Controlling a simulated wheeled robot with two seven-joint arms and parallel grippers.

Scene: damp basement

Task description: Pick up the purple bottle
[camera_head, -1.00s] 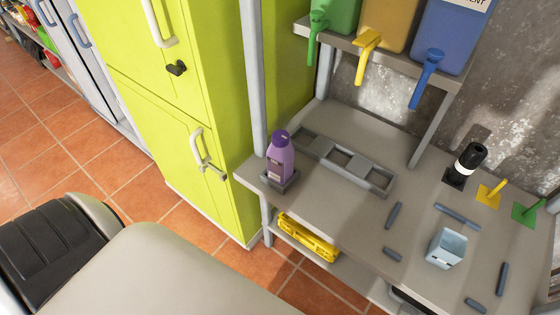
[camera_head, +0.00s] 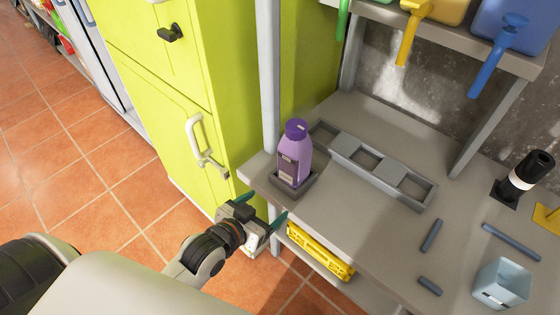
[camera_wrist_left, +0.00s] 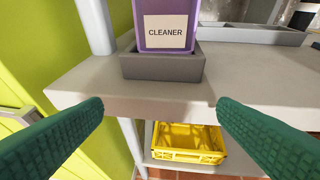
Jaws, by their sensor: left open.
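The purple bottle (camera_head: 295,155) stands upright in a small grey holder (camera_head: 309,188) at the left front corner of the grey workbench. In the left wrist view the lower part of the bottle (camera_wrist_left: 166,22) shows a label reading CLEANER, and its top is out of frame. The holder (camera_wrist_left: 162,67) surrounds its base. My left gripper (camera_head: 263,209) is open and empty, in front of the bench edge and below the bottle. Its green fingers (camera_wrist_left: 160,112) are spread wide to either side of the bottle in the wrist view, apart from it. My right gripper is not in view.
A grey compartment tray (camera_head: 372,165) lies behind the bottle. A yellow crate (camera_head: 318,252) sits on the shelf under the bench top (camera_head: 350,210). A lime green cabinet (camera_head: 165,110) stands close on the left. A pale blue cup (camera_head: 502,285) and several dark bars lie to the right.

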